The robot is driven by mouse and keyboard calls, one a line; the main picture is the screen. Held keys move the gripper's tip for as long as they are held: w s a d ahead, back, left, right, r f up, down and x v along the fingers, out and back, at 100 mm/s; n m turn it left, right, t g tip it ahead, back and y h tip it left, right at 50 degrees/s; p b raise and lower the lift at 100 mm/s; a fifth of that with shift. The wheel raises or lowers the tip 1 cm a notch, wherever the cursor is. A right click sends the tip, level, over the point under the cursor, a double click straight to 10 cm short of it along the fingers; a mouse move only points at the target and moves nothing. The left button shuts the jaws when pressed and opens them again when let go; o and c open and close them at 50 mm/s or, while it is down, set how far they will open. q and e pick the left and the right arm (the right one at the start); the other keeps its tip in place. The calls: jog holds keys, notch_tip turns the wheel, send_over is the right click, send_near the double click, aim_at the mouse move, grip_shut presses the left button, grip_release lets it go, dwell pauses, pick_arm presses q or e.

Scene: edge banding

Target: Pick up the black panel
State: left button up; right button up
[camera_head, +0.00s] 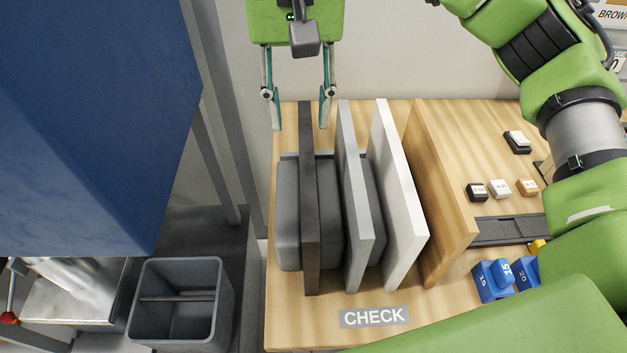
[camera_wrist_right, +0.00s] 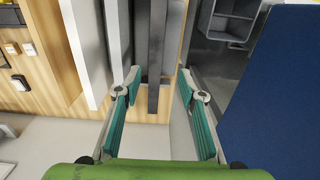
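The black panel (camera_head: 310,225) stands upright on edge in a rack at the left end of the wooden table. My right gripper (camera_head: 301,118) is at the far end of this panel, pointing toward it. Its two fingers are open, one on each side of the panel's far top end, with gaps visible. In the right wrist view, the black panel (camera_wrist_right: 154,75) shows between the open fingers (camera_wrist_right: 160,82) and no grip on it is seen. My left gripper is not in view.
A grey panel (camera_head: 356,220), a white panel (camera_head: 400,200) and a wood-coloured panel (camera_head: 440,190) stand to the right. Grey padded dividers (camera_head: 287,215) flank the black panel. A grey bin (camera_head: 180,300) is at lower left. Blue blocks (camera_head: 492,280) lie at right.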

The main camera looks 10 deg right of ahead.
aim_at(307, 157)
jog(key=f, duration=0.3)
jog(key=f+p, duration=0.1)
jog(key=f, duration=0.1)
jog(key=shift+s, duration=0.25)
notch_tip(307, 157, down, 3)
jog(key=shift+w+d+r+p, duration=0.1)
jog(key=shift+w+d+p, duration=0.05)
jog(key=shift+p, duration=0.3)
jog(key=f, duration=0.1)
jog(key=f+p, duration=0.2)
jog(key=shift+d+f, duration=0.25)
jog(key=shift+d, duration=0.05)
jog(key=shift+f, duration=0.65)
grip_shut()
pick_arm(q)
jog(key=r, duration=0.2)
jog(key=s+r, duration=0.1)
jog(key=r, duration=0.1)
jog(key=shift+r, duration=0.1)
pick_arm(e)
jog(key=shift+r, duration=0.1)
